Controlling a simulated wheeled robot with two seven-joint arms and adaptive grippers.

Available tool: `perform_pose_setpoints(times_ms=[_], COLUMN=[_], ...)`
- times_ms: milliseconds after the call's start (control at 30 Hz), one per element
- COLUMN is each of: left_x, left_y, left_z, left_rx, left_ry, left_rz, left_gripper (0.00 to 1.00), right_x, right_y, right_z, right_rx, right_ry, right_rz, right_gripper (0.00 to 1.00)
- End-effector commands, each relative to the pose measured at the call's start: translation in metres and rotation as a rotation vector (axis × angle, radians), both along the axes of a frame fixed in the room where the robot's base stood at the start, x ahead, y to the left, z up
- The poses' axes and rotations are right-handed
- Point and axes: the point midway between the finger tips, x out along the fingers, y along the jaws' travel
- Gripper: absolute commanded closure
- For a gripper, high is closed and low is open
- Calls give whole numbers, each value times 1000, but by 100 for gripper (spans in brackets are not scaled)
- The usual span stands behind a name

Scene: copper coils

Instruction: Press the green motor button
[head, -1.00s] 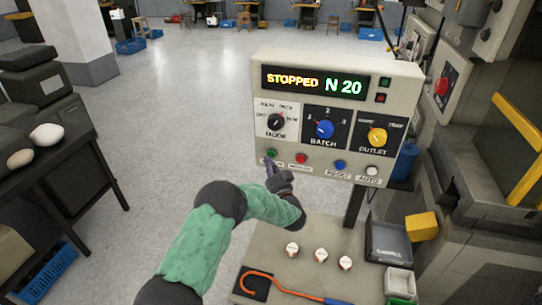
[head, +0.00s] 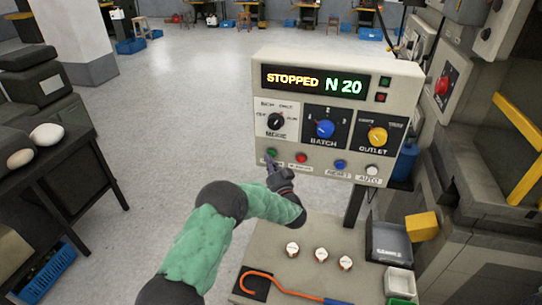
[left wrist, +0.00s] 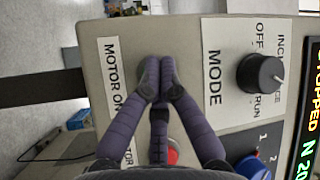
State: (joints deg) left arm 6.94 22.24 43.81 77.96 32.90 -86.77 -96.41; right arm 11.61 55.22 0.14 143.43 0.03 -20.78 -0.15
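The control panel (head: 340,70) stands upright ahead, and its display (head: 318,83) reads "STOPPED N 20". The green motor button (head: 271,153) is at the left end of its lower button row. My left gripper (head: 269,162) has its fingertips at or just below this button in the head view. In the left wrist view the left gripper (left wrist: 158,76) has its fingers drawn together, with nothing seen between them. They cover the spot beside the "MOTOR ON" label (left wrist: 113,75), and the green button is hidden there. I cannot tell whether they touch it. My right gripper is not in view.
A red button (head: 301,158) sits right beside the green one, then a blue button (head: 340,164) and a white button (head: 372,170). The mode knob (head: 275,121) is just above. Below are a bench (head: 290,231) with small round pieces and an orange hook (head: 270,282).

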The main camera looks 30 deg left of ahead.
Motion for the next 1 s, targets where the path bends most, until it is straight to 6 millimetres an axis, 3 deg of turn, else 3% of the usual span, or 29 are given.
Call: perform_pose_setpoints(times_ms=[1000], left_x=[7], left_y=[1], left_z=[-1], left_rx=[-1], left_ry=[2], left_rz=[-1], left_gripper=[100], right_x=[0], right_y=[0], right_z=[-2], right_rx=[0], right_ry=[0], right_rz=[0], right_gripper=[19])
